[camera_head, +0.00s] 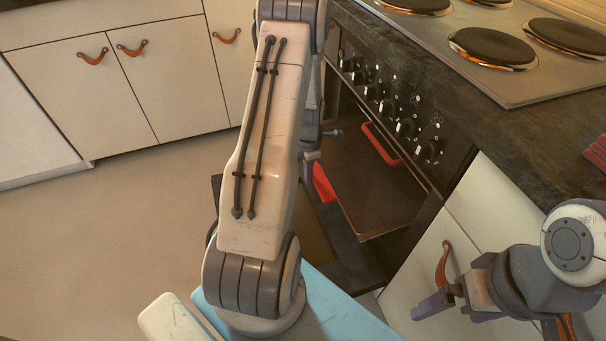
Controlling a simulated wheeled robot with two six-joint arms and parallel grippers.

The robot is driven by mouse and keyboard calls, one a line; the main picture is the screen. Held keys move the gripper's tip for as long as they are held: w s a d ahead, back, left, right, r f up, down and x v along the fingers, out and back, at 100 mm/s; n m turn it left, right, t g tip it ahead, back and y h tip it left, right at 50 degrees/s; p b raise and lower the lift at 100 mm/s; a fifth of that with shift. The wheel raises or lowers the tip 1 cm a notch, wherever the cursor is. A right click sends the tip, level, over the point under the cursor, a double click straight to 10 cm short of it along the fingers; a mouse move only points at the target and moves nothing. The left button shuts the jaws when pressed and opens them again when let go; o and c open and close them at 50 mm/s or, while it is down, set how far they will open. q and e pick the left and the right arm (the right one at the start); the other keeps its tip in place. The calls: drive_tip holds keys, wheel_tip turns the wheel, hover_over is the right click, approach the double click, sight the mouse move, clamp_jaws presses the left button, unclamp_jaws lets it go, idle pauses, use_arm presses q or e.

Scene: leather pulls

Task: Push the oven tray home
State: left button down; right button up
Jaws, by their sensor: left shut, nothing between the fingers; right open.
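The oven tray (378,200) is a flat brown sheet sticking out of the open oven below the control panel. A red handle (381,144) shows at its far side, and a red piece (323,184) shows at its near left edge. My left gripper (312,158) is mostly hidden behind my own forearm; its visible tip is beside the red piece, and I cannot tell whether they touch. It is shut with nothing in it. My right gripper (434,303) is open and empty, in front of the white cabinet right of the oven.
The dark oven door (345,258) appears lowered beneath the tray. Knobs (405,128) line the panel above. The hob (490,45) sits on the dark counter. White cabinets (160,90) with leather pulls stand at the back. The floor (110,230) on the left is clear.

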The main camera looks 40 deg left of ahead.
sight(335, 172)
use_arm(q)
drive_tip(key=w+d, duration=0.1)
drive_tip(key=w, duration=0.1)
drive_tip(key=w+d+p, duration=0.1)
drive_tip(key=w+d, duration=0.1)
drive_tip(key=w, duration=0.1)
drive_tip(key=w+d+p, duration=0.1)
drive_tip(key=w, duration=0.1)
drive_tip(key=shift+w+d+f, duration=0.15)
drive_tip(key=shift+w+f, duration=0.1)
drive_tip(key=shift+w, duration=0.1)
